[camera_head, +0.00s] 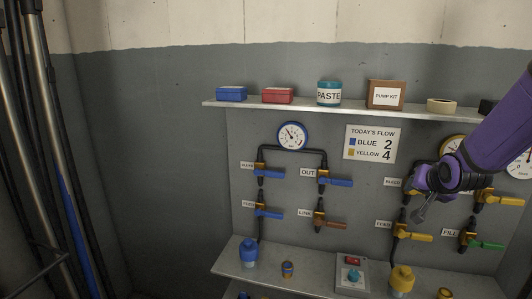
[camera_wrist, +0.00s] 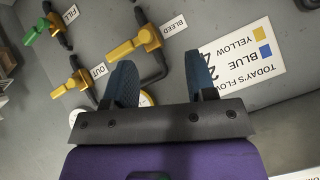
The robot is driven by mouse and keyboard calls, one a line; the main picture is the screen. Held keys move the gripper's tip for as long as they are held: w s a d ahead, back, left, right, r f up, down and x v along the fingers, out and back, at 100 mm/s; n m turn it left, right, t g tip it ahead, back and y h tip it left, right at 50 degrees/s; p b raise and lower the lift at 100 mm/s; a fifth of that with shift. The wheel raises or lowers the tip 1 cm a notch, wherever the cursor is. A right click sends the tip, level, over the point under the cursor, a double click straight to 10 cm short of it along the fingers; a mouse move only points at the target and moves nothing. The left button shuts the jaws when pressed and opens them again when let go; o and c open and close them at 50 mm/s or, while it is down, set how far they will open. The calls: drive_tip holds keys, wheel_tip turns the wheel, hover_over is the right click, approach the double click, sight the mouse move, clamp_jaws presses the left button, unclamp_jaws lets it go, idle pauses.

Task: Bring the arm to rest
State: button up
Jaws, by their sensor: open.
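My purple arm (camera_head: 492,131) comes in from the right edge in the head view, in front of the valve board. My gripper (camera_head: 422,215) hangs in front of the right half of the board, close to the yellow-handled valves. In the wrist view my gripper (camera_wrist: 160,80) has its two blue fingers apart.
Blue-handled valves (camera_head: 340,182) and a gauge (camera_head: 293,135) are on the board's left. An upper shelf (camera_head: 350,109) holds boxes and a paste jar (camera_head: 329,93). A lower shelf (camera_head: 300,268) holds blue and yellow bottles. Pipes (camera_head: 45,150) stand far left; open space lies between.

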drive_tip(key=s+a+r+n+g, duration=0.1)
drive_tip(key=s+a+r+n, duration=0.1)
drive_tip(key=s, duration=0.8)
drive_tip(key=s+a+r+n+g+y, duration=0.1)
drive_tip(key=s+a+r, duration=0.4)
drive_tip(key=s, duration=0.5)
drive_tip(key=s+a+r+n+g, duration=0.2)
drive_tip(key=s+r, duration=0.4)
drive_tip(key=s, duration=0.4)
drive_tip(key=shift+a+n+g, duration=0.4)
drive_tip(key=shift+a+n, duration=0.25)
drive_tip(key=shift+n, duration=0.05)
